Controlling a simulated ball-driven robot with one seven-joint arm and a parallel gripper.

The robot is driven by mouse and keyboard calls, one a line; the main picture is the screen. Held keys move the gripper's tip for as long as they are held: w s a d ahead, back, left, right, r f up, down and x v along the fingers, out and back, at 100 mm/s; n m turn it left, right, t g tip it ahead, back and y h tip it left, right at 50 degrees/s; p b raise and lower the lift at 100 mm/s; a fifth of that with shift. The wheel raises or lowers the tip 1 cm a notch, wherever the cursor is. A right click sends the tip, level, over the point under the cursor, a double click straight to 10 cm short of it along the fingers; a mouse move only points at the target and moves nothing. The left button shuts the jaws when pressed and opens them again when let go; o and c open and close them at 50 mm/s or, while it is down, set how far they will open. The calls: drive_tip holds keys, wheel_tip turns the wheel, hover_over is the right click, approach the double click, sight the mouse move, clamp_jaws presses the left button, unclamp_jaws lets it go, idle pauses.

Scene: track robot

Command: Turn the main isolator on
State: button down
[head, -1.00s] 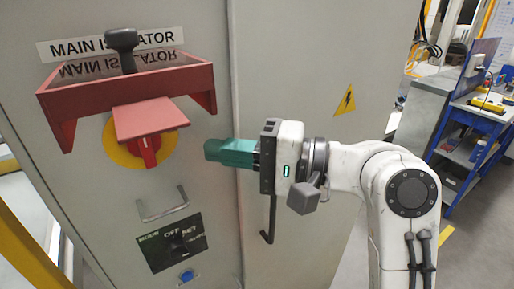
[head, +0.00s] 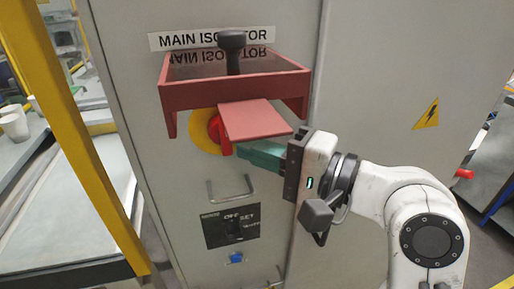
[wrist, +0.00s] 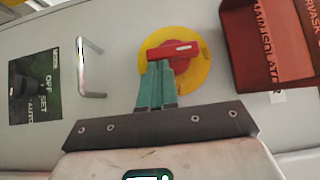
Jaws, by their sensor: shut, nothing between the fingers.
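The main isolator is a red rotary handle (wrist: 173,52) on a yellow disc (wrist: 203,77), mounted on a grey cabinet.
A metal pull handle (head: 231,190), a black selector plate (head: 231,226) and a blue button (head: 236,258) sit below the isolator. A yellow post (head: 75,130) and benches stand at left. The hood projects just above my fingers.

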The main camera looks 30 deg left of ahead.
sight(212, 140)
drive_tip(key=shift+s+a+f+m+y+p, duration=0.2)
drive_tip(key=shift+f+m+y+p, duration=0.25)
drive_tip(key=shift+m+y, duration=0.6)
drive_tip(key=s+m+t+y+b, duration=0.1)
drive_tip(key=m+t, duration=0.3)
drive_tip(key=m, duration=0.1)
drive_tip(key=s+a+f+m+t+y+b, duration=0.1)
drive_tip(key=m+t, duration=0.3)
drive_tip(key=m, duration=0.2)
drive_tip(key=s+a+m+t+y, duration=0.1)
drive_tip(key=m+t+y, duration=0.1)
drive_tip(key=m+t, duration=0.2)
drive_tip(key=shift+a+f+m+b, duration=0.15)
drive_tip(key=shift+f+m+b, duration=0.05)
drive_tip(key=shift+m, duration=0.4)
drive_tip(key=shift+a+f+m+b, duration=0.1)
drive_tip(key=shift+f+m+b, duration=0.1)
drive_tip(key=shift+m, duration=0.35)
drive_tip(key=shift+r+m+t, duration=0.15)
drive_tip(key=shift+m+t, duration=0.15)
drive_tip(key=shift+t, duration=0.1)
drive_tip(key=shift+s+a, duration=0.15)
drive_tip(key=shift+s+a+r, duration=0.15)
drive_tip(key=shift+s+a, duration=0.05)
drive_tip(key=shift+s, duration=0.05)
